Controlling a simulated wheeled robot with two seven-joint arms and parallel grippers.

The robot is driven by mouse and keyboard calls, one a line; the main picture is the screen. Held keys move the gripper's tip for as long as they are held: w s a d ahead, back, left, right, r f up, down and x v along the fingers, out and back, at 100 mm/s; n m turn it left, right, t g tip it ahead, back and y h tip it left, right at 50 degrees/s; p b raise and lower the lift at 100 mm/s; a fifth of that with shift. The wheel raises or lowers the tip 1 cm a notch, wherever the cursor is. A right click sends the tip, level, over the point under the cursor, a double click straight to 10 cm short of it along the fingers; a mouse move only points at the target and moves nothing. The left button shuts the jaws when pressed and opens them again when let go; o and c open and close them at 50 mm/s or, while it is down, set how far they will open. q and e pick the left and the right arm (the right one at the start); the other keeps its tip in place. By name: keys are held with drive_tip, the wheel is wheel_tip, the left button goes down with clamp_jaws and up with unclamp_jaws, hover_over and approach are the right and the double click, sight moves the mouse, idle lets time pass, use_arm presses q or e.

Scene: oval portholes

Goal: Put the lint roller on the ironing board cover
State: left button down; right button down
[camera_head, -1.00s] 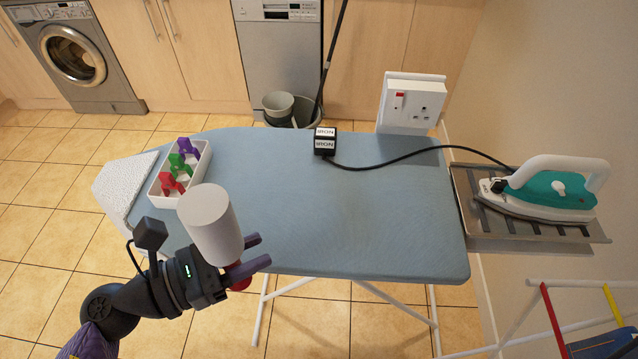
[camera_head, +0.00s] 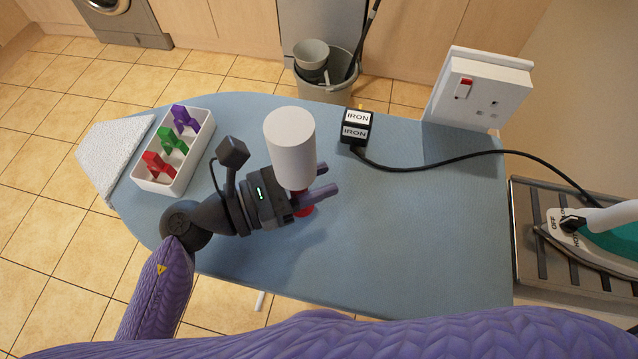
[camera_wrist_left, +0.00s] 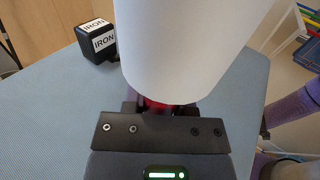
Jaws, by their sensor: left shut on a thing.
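The lint roller (camera_head: 290,150) has a white cylinder and a red handle. It is upright with the white roll on top. My left gripper (camera_head: 326,181) is shut on its red handle, over the middle of the blue ironing board cover (camera_head: 420,235). The left wrist view also shows the white roll (camera_wrist_left: 180,45), with the handle mostly hidden behind it and the gripper. The lower end of the handle appears close to the cover; I cannot tell if it touches. My right gripper is not in view.
A white tray (camera_head: 204,150) with red, green and purple clips stands at the left of the board. A black plug block marked IRON (camera_head: 356,127) stands behind the roller, its cable running right to the iron (camera_head: 610,240). A socket box (camera_head: 480,90) is at the back right.

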use_arm(q)
drive_tip(key=shift+f, duration=0.9)
drive_tip(key=c, duration=0.9)
unclamp_jaws()
drive_tip(key=shift+f, duration=0.1)
drive_tip(key=o, duration=0.5)
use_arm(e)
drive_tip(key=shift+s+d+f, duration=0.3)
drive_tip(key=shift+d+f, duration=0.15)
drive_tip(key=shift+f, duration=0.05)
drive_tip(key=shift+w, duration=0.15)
